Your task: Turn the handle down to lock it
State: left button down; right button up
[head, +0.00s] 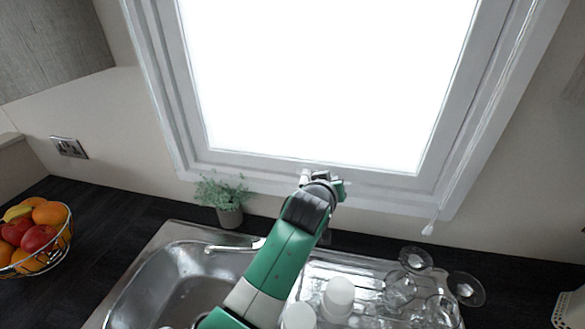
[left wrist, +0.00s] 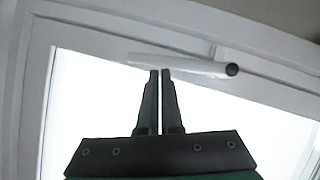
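The window handle (left wrist: 190,66) is a pale bar with a dark round end, lying nearly level across the window frame in the left wrist view. My left gripper (left wrist: 159,73) has its two dark fingers close together, with nothing visible between them. Its fingertips appear right at the handle's lower edge, left of the dark end; I cannot tell whether they touch. In the head view my left gripper (head: 322,178) is at the window's lower frame, and my wrist hides most of the handle there. My right gripper is not in view.
The bright window (head: 330,80) fills the upper middle. Below it are a potted plant (head: 230,215), a faucet (head: 235,244), a metal sink (head: 190,275) and several glasses (head: 415,260) on the drainer. A fruit basket (head: 40,240) stands left.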

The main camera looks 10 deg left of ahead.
pick_arm(q)
jog(key=shift+d+f, duration=0.2)
jog(key=shift+f, duration=0.3)
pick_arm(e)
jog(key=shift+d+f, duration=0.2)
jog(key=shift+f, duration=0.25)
pick_arm(q)
jog(key=shift+b, duration=0.3)
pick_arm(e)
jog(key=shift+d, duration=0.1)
